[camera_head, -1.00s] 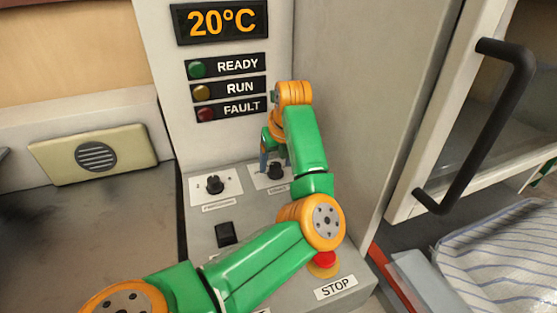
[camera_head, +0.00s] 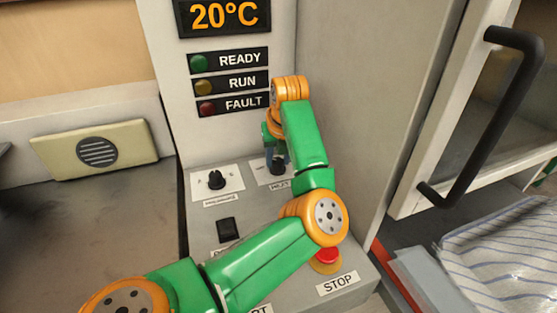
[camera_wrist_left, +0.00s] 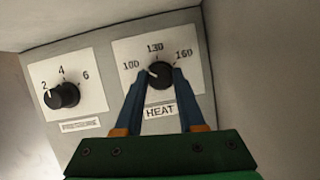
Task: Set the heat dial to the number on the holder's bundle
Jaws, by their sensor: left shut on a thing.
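The black heat dial (camera_head: 278,169) is on the right of the sloped control panel, above a HEAT label. In the left wrist view the heat dial (camera_wrist_left: 160,76) has marks 100, 130 and 160, and its pale pointer line appears turned toward 100. My left gripper (camera_head: 275,158) is at the dial. In the left wrist view my left gripper (camera_wrist_left: 163,73) has its blue fingers on either side of the knob, shut on it. The holder's bundle and its number are not in view. My right gripper is not in view.
A second dial (camera_head: 216,180), marked 2, 4, 6, is left of the heat dial. A black switch (camera_head: 227,230) and a red stop button (camera_head: 327,256) are lower on the panel. The display (camera_head: 224,16) reads 20°C. A black door handle (camera_head: 490,120) and striped fabric (camera_head: 510,255) are at right.

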